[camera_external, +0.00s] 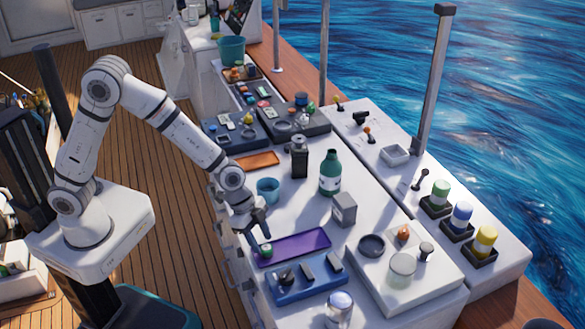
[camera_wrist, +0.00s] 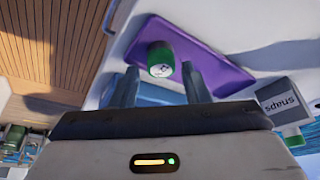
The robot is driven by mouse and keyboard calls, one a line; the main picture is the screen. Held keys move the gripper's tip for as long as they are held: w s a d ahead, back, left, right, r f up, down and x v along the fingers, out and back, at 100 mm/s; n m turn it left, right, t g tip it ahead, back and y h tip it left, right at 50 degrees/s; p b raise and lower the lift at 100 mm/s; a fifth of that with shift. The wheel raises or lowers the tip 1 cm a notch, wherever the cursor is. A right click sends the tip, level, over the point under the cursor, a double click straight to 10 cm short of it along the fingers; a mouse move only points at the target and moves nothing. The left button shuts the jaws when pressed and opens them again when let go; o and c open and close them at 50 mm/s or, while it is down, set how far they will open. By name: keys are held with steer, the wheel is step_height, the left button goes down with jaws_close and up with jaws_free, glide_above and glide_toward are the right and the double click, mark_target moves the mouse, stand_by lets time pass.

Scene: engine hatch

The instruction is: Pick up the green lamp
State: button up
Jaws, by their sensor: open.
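A small round green object with a pale top, which I take as the green lamp (camera_external: 266,250), stands at the left end of the purple tray (camera_external: 300,247). In the wrist view the green lamp (camera_wrist: 160,59) shows its pale, dark-marked top and green side. My gripper (camera_external: 260,238) is open just above it, pointing down. In the wrist view the two fingers of my gripper (camera_wrist: 162,74) lie left and right of the lamp, with nothing held. I cannot tell exactly how far the fingertips are above it.
A blue tray (camera_external: 290,295) with dark items lies in front of the purple tray. A grey box (camera_external: 343,209), a green bottle (camera_external: 330,172) and a blue cup (camera_external: 268,190) stand nearby. Green-and-white (camera_external: 440,193), blue-and-white and yellow-and-white cylinders stand in black holders at the right.

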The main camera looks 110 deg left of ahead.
mark_target(264, 246)
steer(key=x, duration=0.3)
steer(key=shift+f, duration=0.15)
steer(key=shift+c, duration=0.5)
steer(key=c, duration=0.6)
